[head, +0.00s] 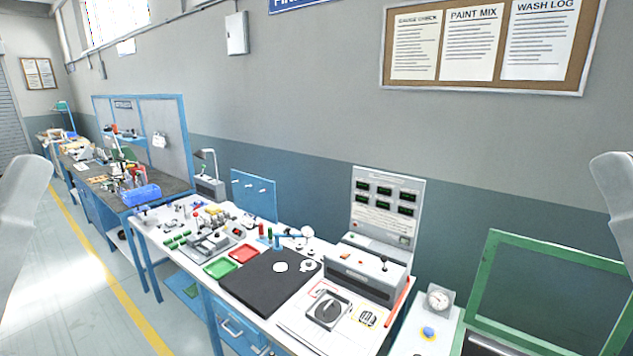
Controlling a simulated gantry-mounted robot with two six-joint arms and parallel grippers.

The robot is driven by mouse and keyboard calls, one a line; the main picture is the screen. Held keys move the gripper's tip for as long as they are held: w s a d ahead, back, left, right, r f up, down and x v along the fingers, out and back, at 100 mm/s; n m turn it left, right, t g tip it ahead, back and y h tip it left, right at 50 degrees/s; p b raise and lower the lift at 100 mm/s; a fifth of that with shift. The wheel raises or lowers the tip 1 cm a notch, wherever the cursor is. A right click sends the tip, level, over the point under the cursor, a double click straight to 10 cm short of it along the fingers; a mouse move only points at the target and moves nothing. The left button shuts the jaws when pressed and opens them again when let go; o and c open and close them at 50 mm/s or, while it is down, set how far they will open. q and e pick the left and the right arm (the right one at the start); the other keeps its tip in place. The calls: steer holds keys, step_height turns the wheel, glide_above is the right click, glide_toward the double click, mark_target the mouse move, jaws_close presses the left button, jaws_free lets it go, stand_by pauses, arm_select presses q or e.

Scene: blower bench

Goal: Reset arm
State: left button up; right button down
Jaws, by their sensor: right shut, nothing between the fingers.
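A white part of my left arm (18,235) shows at the left edge of the head view, and a white part of my right arm (615,205) shows at the right edge. Both parts are cut off by the picture edge. I can make out no fingertips of either gripper. Neither visible arm part appears to touch anything on the bench.
A white bench (285,323) carries a black mat (262,280), red (243,254) and green (221,268) trays, a grey box (365,273) and an upright panel (385,210). A green frame (560,246) stands at the right. The floor (85,300) is clear at the left.

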step_height(320, 180, up, 23)
steer(key=p, duration=1.9)
